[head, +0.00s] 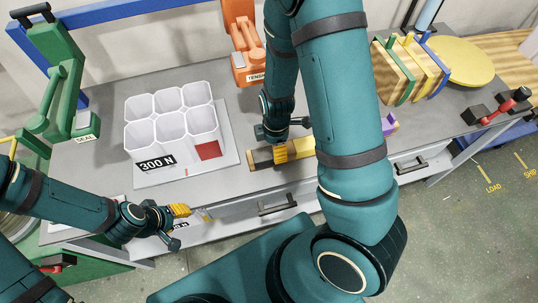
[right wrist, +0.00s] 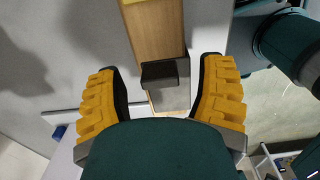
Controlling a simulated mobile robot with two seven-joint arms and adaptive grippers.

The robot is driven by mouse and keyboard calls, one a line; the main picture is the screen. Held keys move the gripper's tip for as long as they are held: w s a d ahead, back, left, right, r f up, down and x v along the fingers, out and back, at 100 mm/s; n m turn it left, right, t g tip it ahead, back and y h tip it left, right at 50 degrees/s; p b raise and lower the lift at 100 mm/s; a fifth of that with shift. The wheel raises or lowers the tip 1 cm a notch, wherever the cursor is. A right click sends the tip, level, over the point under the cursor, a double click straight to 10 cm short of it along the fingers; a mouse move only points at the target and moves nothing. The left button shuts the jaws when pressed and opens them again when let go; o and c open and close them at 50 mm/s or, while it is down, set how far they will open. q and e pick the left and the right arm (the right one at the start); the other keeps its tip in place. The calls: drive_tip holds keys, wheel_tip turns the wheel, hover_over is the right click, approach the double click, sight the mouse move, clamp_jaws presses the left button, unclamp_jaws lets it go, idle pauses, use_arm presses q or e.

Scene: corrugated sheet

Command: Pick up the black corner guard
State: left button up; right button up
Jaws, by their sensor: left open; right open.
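The black corner guard (right wrist: 165,73) sits on a wooden bar (right wrist: 158,28) in the right wrist view. It lies between the two yellow-padded fingers of my right gripper (right wrist: 162,68), with a gap on each side. The right gripper is open and holds nothing. In the head view the right gripper (head: 283,150) is over the wooden bar (head: 262,157) at the table's front; my right arm and the fingers hide part of it. My left gripper (head: 190,222) is open and empty, by the table's front edge at the lower left.
A white six-cell container (head: 172,131) stands on a board marked 300 N. A green machine (head: 62,75) is at the left and an orange one (head: 243,42) at the back. Wooden boards (head: 398,72) and a yellow disc (head: 462,62) are at the right. Drawer handles (head: 277,206) project from the front.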

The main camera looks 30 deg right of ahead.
drive_tip(key=shift+f, duration=0.25)
drive_tip(key=c, duration=1.1)
drive_tip(key=shift+r, duration=0.1)
